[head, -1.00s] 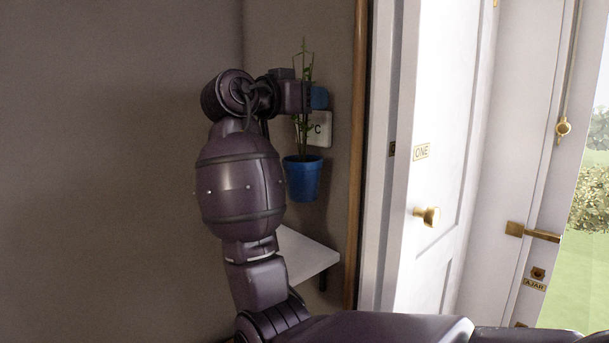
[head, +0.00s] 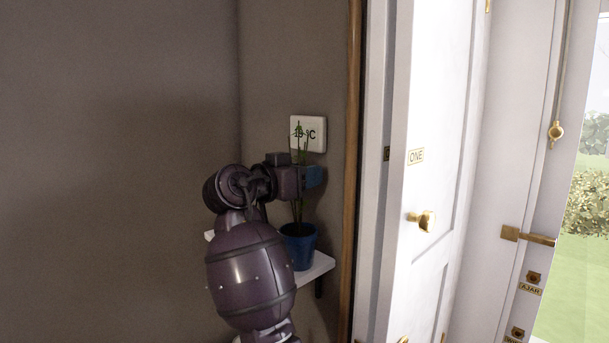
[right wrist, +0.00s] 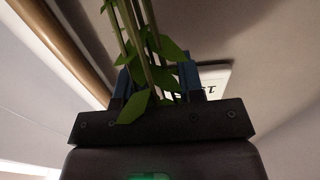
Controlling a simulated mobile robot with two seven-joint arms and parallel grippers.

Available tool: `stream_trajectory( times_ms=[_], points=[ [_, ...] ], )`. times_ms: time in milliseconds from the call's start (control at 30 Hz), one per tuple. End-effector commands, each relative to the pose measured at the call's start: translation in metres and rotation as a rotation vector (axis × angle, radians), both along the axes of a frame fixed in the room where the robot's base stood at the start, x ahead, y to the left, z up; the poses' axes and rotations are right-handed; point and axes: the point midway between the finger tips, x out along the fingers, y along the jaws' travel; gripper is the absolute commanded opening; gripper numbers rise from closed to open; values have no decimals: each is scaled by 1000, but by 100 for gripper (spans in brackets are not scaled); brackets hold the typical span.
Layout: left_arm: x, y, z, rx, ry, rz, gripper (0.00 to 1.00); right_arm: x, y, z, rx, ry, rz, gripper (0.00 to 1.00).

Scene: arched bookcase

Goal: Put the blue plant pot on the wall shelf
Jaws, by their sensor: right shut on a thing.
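The blue plant pot (head: 300,247) holds a tall green plant and is upright at the wall shelf. The white wall shelf (head: 316,268) shows to the right of the pot and a little to its left. The pot's base overlaps the shelf top in the head view; I cannot tell whether it touches. My right gripper (head: 309,178) is shut on the plant's stems above the pot. In the right wrist view the green stems (right wrist: 140,45) run between its blue fingers. My left gripper is not in view.
A white thermostat panel (head: 308,134) is on the wall just above the gripper. A wooden trim strip (head: 352,150) stands right of the shelf. A white door (head: 445,180) with a brass knob (head: 424,221) is further right. The wall at left is bare.

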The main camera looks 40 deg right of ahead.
Motion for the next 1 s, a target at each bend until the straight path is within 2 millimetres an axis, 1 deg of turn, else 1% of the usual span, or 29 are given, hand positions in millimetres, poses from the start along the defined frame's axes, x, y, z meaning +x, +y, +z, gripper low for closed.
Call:
stream_trajectory(
  times_ms=[200, 333, 367, 500, 733, 833, 933, 1000],
  points=[
    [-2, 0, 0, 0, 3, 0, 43, 0, 0, 1, -1, -4, 1, 0],
    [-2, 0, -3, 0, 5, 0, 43, 0, 0, -2, -1, -3, 1, 0],
    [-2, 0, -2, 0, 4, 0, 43, 0, 0, -2, 0, -2, 1, 40],
    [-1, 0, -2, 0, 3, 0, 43, 0, 0, -1, 0, -2, 1, 60],
    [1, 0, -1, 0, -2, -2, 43, 0, 0, -1, 0, -2, 1, 60],
    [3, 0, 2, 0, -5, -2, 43, 0, 0, 2, -1, -3, 1, 60],
    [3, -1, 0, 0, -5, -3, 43, 0, 9, 0, 0, -2, 3, 60],
    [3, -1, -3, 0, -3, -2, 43, -1, 19, -1, 0, -2, 4, 60]
  ],
)
